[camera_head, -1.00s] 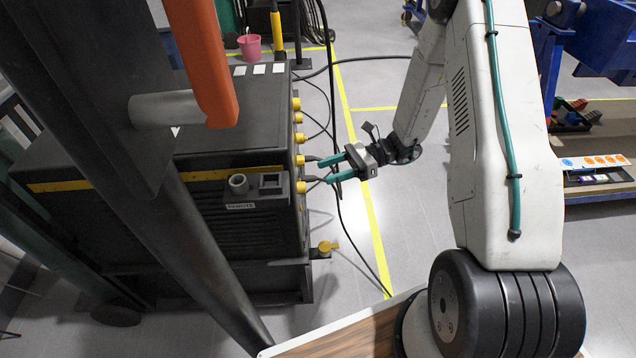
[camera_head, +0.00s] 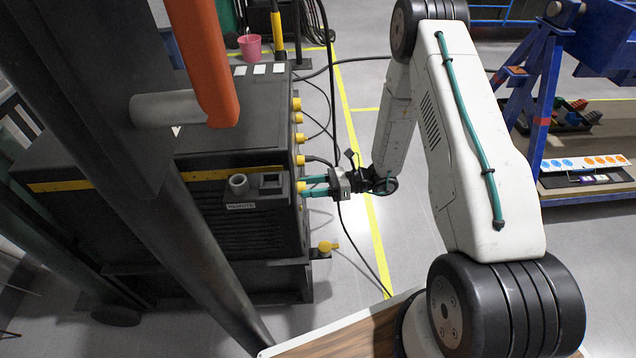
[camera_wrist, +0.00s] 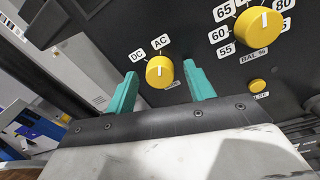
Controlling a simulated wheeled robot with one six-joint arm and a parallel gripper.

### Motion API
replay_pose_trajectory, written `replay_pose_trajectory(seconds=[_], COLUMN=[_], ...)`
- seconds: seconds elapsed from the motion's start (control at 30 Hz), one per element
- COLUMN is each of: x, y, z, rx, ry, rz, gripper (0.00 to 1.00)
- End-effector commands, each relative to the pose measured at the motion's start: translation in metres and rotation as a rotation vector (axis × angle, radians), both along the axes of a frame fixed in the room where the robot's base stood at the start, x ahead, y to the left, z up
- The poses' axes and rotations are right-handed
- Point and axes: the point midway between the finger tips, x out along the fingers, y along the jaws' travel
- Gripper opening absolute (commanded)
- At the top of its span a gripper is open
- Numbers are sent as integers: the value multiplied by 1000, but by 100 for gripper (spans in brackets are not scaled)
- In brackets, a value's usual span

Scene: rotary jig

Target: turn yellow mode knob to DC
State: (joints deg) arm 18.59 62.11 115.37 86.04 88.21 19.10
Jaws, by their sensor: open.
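The yellow mode knob (camera_wrist: 159,72) is on the dark panel in the wrist view, with DC and AC labels above it. Its white mark points about straight up, toward the AC label. My gripper (camera_wrist: 161,82) is open, with one teal finger on each side of the knob. I see gaps between knob and fingers, and cannot tell how deep the fingers reach past it. In the head view my gripper (camera_head: 308,187) is at the right face of the black machine (camera_head: 250,225), by a yellow knob (camera_head: 301,187).
A larger yellow dial (camera_wrist: 264,22) with number labels and a small yellow button (camera_wrist: 257,86) are right of the mode knob. More yellow knobs (camera_head: 297,119) line the machine's edge. A black cable (camera_head: 350,240) hangs near my gripper.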

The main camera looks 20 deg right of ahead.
Motion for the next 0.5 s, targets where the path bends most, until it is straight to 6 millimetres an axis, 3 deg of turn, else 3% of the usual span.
replay_pose_trajectory(seconds=[0.23,0.4,0.5], x=[0,0,0], y=[1,1,3], z=[0,0,0], rx=[0,0,0], ry=[0,0,0], rz=[0,0,1], gripper=[53,8,8])
